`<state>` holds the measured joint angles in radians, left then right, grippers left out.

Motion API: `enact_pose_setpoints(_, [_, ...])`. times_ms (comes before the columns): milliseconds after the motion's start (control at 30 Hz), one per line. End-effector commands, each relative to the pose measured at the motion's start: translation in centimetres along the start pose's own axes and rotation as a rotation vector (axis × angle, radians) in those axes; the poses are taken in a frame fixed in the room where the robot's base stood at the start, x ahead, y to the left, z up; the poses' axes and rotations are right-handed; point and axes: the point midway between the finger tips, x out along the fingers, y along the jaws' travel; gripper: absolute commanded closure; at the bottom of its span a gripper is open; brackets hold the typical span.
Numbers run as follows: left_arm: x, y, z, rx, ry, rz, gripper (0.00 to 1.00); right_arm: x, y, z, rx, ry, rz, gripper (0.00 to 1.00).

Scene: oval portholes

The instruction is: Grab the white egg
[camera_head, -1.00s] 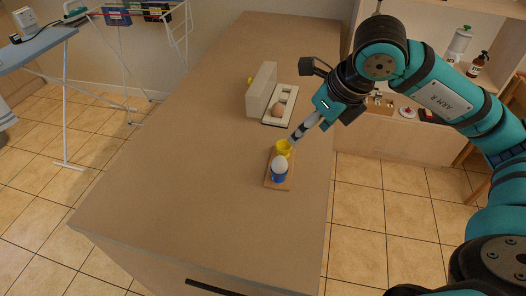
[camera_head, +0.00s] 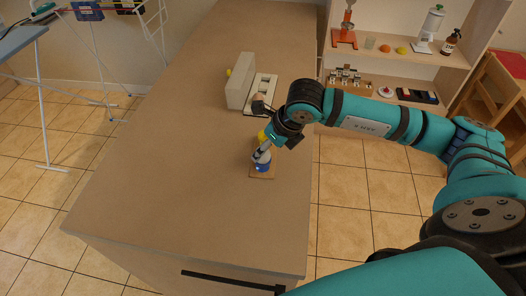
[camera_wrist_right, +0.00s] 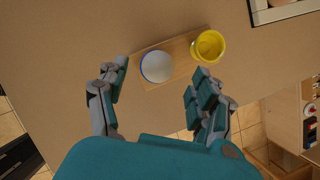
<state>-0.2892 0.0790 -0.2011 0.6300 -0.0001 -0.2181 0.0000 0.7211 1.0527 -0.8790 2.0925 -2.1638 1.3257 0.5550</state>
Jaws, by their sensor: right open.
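The white egg (camera_wrist_right: 157,67) sits in a blue cup (camera_head: 262,169) on a small wooden board (camera_head: 262,176) near the counter's right edge. In the head view my right gripper hides most of the egg. A yellow cup (camera_wrist_right: 208,46), which looks empty, stands on the same board beside it. My right gripper (camera_head: 263,156) is open and reaches down over the egg. In the right wrist view its fingers are spread to either side of the egg, with counter and board visible between; I cannot tell their exact height. My left gripper is not in view.
A beige upright block (camera_head: 241,80) and a light tray (camera_head: 266,84) stand farther back on the counter (camera_head: 180,180). The counter's left and front are clear. Shelves (camera_head: 390,60) with bottles and fruit stand beyond its right side.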

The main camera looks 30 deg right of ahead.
Motion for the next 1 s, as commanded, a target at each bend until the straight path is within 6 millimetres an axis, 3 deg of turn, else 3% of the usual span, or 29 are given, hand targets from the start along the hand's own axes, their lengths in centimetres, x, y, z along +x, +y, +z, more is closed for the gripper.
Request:
enact_pose_setpoints(33, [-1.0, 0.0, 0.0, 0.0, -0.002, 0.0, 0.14, 0.5, 0.2, -0.1, 0.002, 0.005, 0.003, 0.34])
enact_pose_setpoints(200, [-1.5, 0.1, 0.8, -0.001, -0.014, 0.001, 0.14, 2.8, 0.2, -0.1, 0.003, 0.001, 0.001, 0.34])
enact_pose_setpoints(467, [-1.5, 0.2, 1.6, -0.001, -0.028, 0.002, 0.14, 3.3, 0.1, -0.2, 0.001, 0.0, 0.0, 0.34])
enact_pose_setpoints(767, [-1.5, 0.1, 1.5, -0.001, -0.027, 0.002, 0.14, 3.3, 0.1, -0.2, 0.001, 0.0, 0.0, 0.69])
enact_pose_setpoints(1000, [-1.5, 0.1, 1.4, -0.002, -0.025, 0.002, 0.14, 3.3, 0.1, -0.1, 0.001, -0.001, 0.0, 0.7])
